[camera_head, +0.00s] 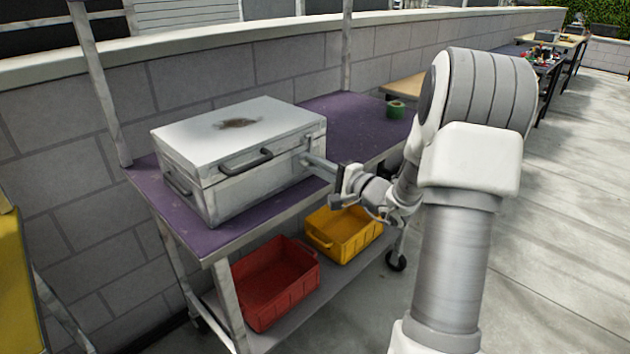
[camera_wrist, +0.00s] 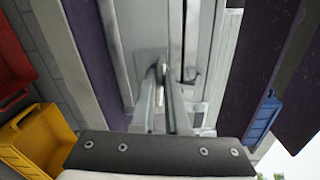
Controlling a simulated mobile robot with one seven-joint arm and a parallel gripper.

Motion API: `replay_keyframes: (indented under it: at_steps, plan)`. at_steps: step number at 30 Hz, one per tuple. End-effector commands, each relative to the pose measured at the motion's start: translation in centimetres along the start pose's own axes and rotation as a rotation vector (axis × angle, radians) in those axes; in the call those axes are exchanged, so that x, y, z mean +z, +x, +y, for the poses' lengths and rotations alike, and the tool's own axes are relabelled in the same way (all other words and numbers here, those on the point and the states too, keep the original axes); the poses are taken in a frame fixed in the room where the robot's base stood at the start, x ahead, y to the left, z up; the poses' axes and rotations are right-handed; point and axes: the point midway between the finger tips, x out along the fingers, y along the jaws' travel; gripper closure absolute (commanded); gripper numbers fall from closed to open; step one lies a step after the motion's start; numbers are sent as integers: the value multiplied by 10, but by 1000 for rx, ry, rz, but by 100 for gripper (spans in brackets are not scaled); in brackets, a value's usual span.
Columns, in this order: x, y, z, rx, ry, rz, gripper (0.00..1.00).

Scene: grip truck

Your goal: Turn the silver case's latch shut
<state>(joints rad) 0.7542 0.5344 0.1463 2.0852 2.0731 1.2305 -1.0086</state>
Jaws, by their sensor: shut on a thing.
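The silver case (camera_head: 235,150) stands closed on the purple top of a cart, with a dark smudge on its lid and a dark handle (camera_head: 245,160) on its front. In the wrist view the case's front (camera_wrist: 145,25) fills the middle. My gripper (camera_head: 310,159) reaches the right end of the case's front. In the wrist view my gripper's two fingers (camera_wrist: 160,80) are close together on a small light piece, the latch (camera_wrist: 159,88), which is mostly hidden between them. How far the latch is turned cannot be told.
The purple cart top (camera_head: 345,125) has free room right of the case, with a green tape roll (camera_head: 396,109) at its far end. A red bin (camera_head: 275,285) and a yellow bin (camera_head: 342,232) sit on the lower shelf. A block wall stands behind.

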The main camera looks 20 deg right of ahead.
Motion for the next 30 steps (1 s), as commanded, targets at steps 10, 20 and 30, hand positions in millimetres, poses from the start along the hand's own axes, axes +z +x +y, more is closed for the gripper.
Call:
replay_keyframes:
  at_steps: [10, 20, 30]
  plan:
    - [-1, 0, 3, 0, -136, 1, 100]
    - [-1, 0, 1, 1, -164, 1, 100]
    - [-1, 0, 1, 1, -163, 1, 73]
